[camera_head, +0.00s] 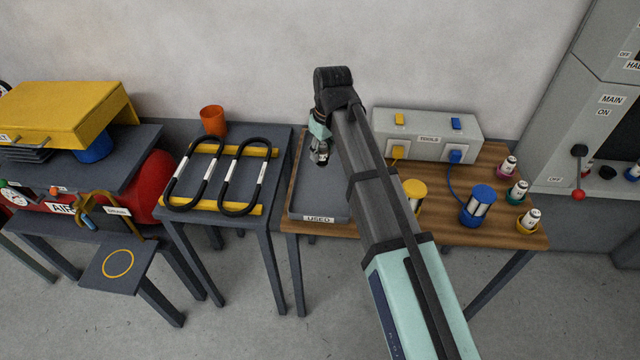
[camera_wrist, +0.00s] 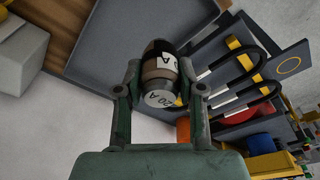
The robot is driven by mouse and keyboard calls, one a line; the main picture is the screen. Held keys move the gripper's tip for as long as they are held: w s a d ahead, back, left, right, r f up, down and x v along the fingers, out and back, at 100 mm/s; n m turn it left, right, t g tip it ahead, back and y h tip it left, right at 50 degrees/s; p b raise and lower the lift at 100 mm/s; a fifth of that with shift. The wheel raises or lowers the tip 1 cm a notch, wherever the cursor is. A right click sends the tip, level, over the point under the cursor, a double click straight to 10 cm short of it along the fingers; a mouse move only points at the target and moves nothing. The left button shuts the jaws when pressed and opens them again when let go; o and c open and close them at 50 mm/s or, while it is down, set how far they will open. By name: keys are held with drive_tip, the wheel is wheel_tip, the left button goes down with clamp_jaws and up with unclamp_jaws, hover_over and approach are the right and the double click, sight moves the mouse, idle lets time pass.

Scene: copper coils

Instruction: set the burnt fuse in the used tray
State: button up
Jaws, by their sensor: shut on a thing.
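My gripper (camera_wrist: 160,84) is shut on the fuse (camera_wrist: 158,66). In the wrist view the fuse is a short cylinder with a brownish body, a dark band, a white label and a grey end cap marked with an "A". The used tray (camera_head: 318,207) is a shallow dark grey tray with a "USED" label on its front, on the left end of the wooden table. In the head view my gripper (camera_head: 320,154) is over the tray's upper part, its height hard to judge. The tray also shows behind the fuse in the wrist view (camera_wrist: 108,48).
A rack with black loops (camera_head: 243,175) stands to the left. My arm hides the tray's right side.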

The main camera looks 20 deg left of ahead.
sight(326, 163)
wheel_tip(326, 163, down, 16)
drive_tip(key=p, duration=0.3)
drive_tip(key=shift+a+r, duration=0.1)
drive_tip(key=shift+r, duration=0.15)
drive_tip(key=shift+f, duration=0.2)
drive_tip(key=o, duration=1.1)
drive_tip(key=shift+o, duration=0.2)
drive_tip(key=shift+r, duration=0.1)
drive_tip(key=r, duration=0.4)
drive_tip(key=d+r+b, duration=0.1)
drive_tip(key=r, duration=0.3)
drive_tip(key=s+r+b, duration=0.1)
drive_tip(key=r, duration=0.3)
drive_tip(key=shift+d, duration=0.3)
